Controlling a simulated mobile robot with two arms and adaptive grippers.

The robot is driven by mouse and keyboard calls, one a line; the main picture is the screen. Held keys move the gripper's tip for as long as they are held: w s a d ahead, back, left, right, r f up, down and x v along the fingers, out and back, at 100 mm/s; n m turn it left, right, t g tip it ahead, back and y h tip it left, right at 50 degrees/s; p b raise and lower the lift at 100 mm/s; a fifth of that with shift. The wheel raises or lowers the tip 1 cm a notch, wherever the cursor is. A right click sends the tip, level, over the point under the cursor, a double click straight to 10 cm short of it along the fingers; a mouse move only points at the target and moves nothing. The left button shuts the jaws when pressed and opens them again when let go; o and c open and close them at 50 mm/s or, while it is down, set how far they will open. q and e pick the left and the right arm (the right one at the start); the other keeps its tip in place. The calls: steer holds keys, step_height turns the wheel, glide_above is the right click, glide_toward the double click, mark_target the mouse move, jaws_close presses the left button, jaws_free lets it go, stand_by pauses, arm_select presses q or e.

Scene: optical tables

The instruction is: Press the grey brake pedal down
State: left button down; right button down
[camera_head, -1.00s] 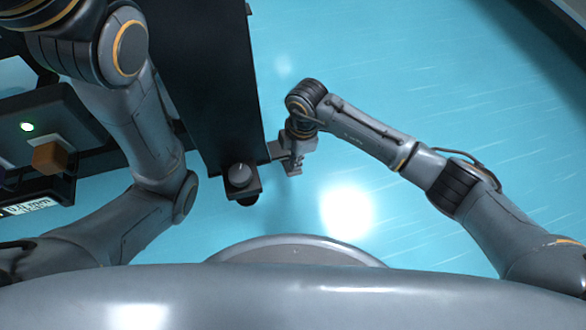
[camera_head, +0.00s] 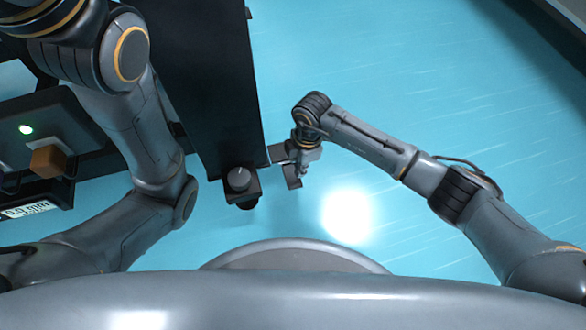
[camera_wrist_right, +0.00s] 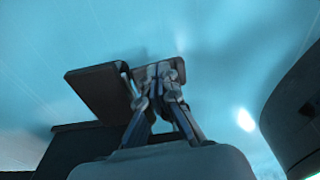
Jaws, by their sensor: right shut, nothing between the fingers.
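A small grey plate (camera_head: 292,178), which looks like the brake pedal, sits low beside the black cabinet's front end in the head view. A second flat plate (camera_head: 278,152) shows just above it, next to the cabinet. In the right wrist view two dark plates show, one on the left (camera_wrist_right: 98,90) and one partly behind the fingertips (camera_wrist_right: 178,68); I cannot tell for sure which is the pedal. My right gripper (camera_wrist_right: 158,76) is shut and empty, its fingertips over the right-hand plate; contact cannot be told. My left gripper is out of view.
The black cabinet (camera_head: 205,80) with a round knob (camera_head: 239,179) at its front stands left of my right arm. Equipment with a green light (camera_head: 26,129) and an orange-brown block (camera_head: 48,160) lies farther left. The blue floor (camera_head: 430,70) on the right is clear.

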steer(key=shift+w+d+r, duration=0.2)
steer(key=shift+d, duration=0.2)
steer(key=shift+w+d+r, duration=0.15)
steer(key=shift+d, duration=0.2)
step_height(320, 180, up, 12)
steer(key=d, duration=0.1)
steer(key=shift+w, duration=0.25)
steer(key=shift+s+f, duration=0.1)
